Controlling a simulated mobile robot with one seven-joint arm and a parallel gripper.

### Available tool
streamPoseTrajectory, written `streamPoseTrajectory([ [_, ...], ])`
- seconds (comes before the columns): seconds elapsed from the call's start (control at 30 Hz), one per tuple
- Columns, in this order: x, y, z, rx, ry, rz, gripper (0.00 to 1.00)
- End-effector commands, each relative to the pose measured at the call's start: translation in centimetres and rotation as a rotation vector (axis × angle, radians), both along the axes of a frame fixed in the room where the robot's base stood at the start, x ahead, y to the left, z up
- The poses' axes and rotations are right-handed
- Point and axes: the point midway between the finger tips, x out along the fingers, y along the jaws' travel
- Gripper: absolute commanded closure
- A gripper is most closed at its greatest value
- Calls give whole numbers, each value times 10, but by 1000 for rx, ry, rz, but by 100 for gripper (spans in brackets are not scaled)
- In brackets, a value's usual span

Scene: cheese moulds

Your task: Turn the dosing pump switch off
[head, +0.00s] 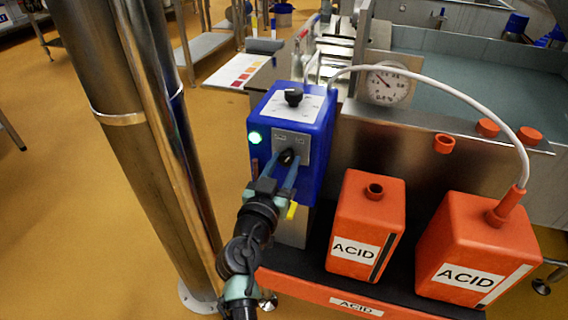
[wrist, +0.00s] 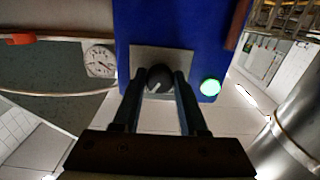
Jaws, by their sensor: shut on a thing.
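The dosing pump (head: 262,128) is a blue box with a black dial (head: 293,97) on its sloped top plate. Its black rotary switch (head: 287,157) sits on a grey plate on the front, and a green lamp (head: 255,138) glows beside it. My gripper (head: 283,176) reaches the front of the pump, with its fingers on the switch. In the wrist view the switch knob (wrist: 160,78) is between the two fingertips, its pale mark pointing diagonally. The lamp (wrist: 210,87) is lit there too. The fingers hide part of the switch plate.
Two orange acid canisters (head: 367,215) (head: 470,240) stand in an orange tray (head: 340,292) right of the pump. A white hose (head: 450,88) arches from the pump to the right canister. A steel column (head: 135,120) stands close on the left. A gauge (head: 388,85) is behind.

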Motion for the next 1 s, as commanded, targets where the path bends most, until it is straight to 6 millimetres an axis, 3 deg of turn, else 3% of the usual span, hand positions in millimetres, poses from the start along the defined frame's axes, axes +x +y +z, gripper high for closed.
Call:
streamPoseTrajectory([
  [0.47, 0, -1, -1, -83, 28, -1, 100],
  [1.0, -1, -1, -1, -528, 175, 0, 100],
])
